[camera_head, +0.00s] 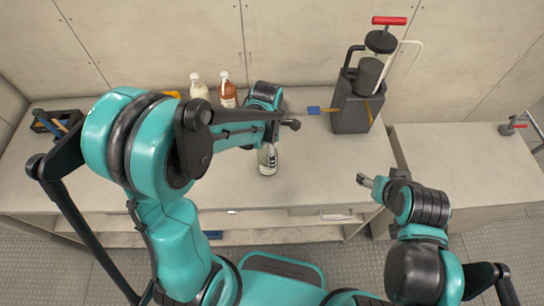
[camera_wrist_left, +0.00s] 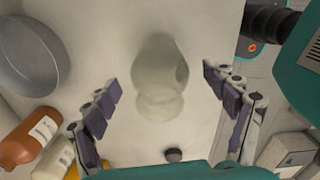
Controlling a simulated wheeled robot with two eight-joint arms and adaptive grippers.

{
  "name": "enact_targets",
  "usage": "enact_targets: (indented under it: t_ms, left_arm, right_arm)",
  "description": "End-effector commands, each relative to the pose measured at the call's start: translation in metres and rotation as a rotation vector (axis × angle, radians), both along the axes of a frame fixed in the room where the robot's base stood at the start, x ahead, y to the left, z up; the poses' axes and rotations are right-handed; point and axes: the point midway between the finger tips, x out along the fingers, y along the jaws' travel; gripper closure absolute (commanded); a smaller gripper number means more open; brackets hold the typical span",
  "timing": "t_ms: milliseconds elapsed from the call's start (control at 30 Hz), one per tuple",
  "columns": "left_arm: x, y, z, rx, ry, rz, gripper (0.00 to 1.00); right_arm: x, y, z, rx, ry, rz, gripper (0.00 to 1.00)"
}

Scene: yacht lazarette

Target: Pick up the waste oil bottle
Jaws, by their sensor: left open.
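A clear, pale bottle (camera_head: 268,158) with a dark-marked label stands on the bench, just below my left forearm in the head view. I cannot read its label, so I cannot confirm that it is the waste oil bottle. In the left wrist view it shows as a translucent, blurred shape (camera_wrist_left: 160,50) between and beyond the fingers. My left gripper (camera_wrist_left: 159,77) is open, with one finger on each side of that shape and no clear contact. In the head view my forearm hides its fingers. My right gripper (camera_head: 365,181) is by the bench's front edge, apart from the bottle.
A brown bottle (camera_head: 228,94) and a cream bottle (camera_head: 199,88) stand near the back wall. A dark pump can with a red handle (camera_head: 352,105) stands right of my left arm. A round grey pan (camera_wrist_left: 28,60) is in the wrist view. A dark tool tray (camera_head: 55,121) sits far left.

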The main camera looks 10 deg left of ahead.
Motion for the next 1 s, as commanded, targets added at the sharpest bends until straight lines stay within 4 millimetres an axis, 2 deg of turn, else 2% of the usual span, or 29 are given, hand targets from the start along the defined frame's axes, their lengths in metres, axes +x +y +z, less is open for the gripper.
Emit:
enact_targets:
  t_ms: [200, 300, 567, 600, 800, 1000]
  left_arm:
    - [0.001, -0.001, -0.036, 0.000, -0.001, -0.001, 0.15]
    - [0.000, -0.001, -0.045, 0.000, -0.001, -0.002, 0.15]
    - [0.000, -0.001, -0.047, 0.000, -0.001, -0.002, 0.15]
    - [0.000, -0.001, -0.047, 0.000, -0.001, -0.002, 0.20]
    - [0.000, -0.001, -0.047, 0.000, -0.001, -0.002, 0.69]
    - [0.000, -0.001, -0.047, 0.000, -0.001, -0.002, 0.69]
  right_arm:
    - [0.000, 0.000, -0.014, 0.000, 0.000, 0.000, 0.37]
    - [0.000, 0.000, -0.016, 0.000, 0.000, 0.000, 0.37]
    - [0.000, 0.000, -0.015, 0.000, 0.000, 0.000, 0.37]
    - [0.000, 0.000, -0.015, 0.000, 0.000, 0.000, 0.37]
    - [0.000, 0.000, -0.015, 0.000, 0.000, 0.000, 0.37]
    - [0.000, 0.000, -0.015, 0.000, 0.000, 0.000, 0.37]
